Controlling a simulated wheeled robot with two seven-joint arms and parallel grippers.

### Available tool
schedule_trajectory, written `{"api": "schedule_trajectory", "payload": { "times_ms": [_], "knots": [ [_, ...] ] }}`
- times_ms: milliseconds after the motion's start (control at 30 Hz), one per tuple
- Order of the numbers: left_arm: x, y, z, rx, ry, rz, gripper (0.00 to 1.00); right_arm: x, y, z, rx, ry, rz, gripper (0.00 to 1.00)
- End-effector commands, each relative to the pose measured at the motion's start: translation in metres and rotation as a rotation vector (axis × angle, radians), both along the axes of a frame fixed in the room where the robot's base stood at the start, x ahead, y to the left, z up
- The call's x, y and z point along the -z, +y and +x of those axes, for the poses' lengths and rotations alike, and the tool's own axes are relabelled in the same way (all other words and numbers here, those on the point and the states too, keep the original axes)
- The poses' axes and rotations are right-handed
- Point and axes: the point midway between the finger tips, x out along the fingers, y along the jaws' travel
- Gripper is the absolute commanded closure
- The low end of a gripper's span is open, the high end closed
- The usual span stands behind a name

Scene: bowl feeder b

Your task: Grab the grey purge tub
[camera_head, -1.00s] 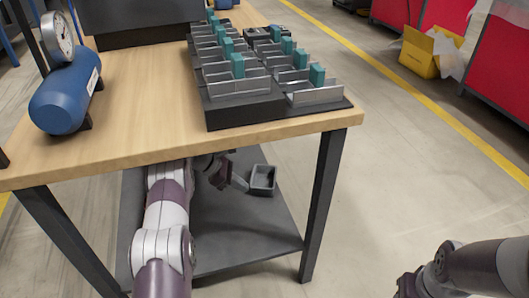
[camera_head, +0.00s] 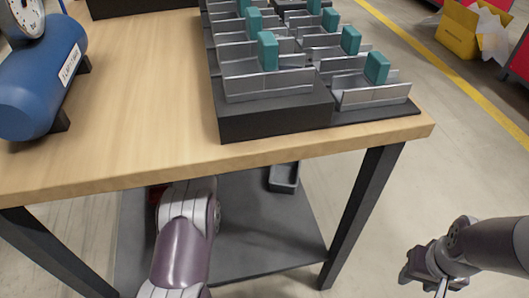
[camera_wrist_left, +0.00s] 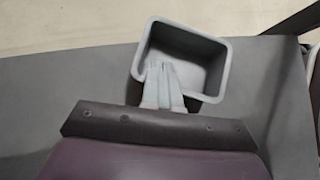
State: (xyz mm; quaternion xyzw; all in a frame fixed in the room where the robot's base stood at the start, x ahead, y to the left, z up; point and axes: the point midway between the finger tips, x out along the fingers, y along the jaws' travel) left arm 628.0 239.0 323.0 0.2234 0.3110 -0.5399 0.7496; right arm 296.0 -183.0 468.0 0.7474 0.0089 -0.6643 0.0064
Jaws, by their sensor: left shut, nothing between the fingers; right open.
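The grey purge tub (camera_head: 283,178) is an open, box-shaped tub on the dark lower shelf (camera_head: 258,230) under the workbench. In the head view the table edge hides its far part. In the left wrist view I look down into the empty tub (camera_wrist_left: 188,38). My left gripper (camera_wrist_left: 161,68) is shut and empty, its fingertips overlapping the tub's near left wall and opening. I cannot tell whether they touch it. The tabletop hides this gripper in the head view. My right gripper (camera_head: 436,284) is open and empty, right of the bench over the floor.
The wooden tabletop (camera_head: 130,120) roofs the shelf closely. A front table leg (camera_head: 362,215) stands right of the tub. On top are a blue tank (camera_head: 40,85) with a gauge and metal racks (camera_head: 268,85) holding teal blocks.

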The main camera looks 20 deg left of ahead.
Motion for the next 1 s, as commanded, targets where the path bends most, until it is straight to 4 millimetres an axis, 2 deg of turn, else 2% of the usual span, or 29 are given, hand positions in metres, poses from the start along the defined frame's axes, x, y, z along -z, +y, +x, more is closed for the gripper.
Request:
{"api": "schedule_trajectory", "payload": {
  "times_ms": [33, 100, 300, 467, 833, 1000],
  "knots": [
    [0.014, -0.008, 0.002, 0.003, 0.000, -0.001, 1.00, 0.013, 0.000, 0.000, 0.000, 0.000, 0.000, 0.57],
    [0.023, -0.017, 0.006, 0.001, -0.001, -0.001, 1.00, 0.020, 0.000, 0.000, 0.000, 0.000, 0.000, 0.57],
    [0.020, -0.044, 0.015, 0.001, -0.001, 0.000, 1.00, 0.035, 0.000, 0.000, 0.000, 0.000, 0.000, 0.57],
    [0.016, -0.053, 0.018, 0.000, -0.001, 0.000, 1.00, 0.038, 0.000, 0.000, 0.000, 0.000, 0.000, 0.57],
    [0.015, -0.055, 0.019, 0.000, -0.001, 0.000, 1.00, 0.037, 0.000, 0.000, 0.000, 0.000, 0.000, 0.57],
    [0.015, -0.076, 0.026, 0.003, -0.001, 0.000, 1.00, 0.038, 0.000, 0.000, 0.000, 0.000, 0.000, 0.57]
  ]
}}
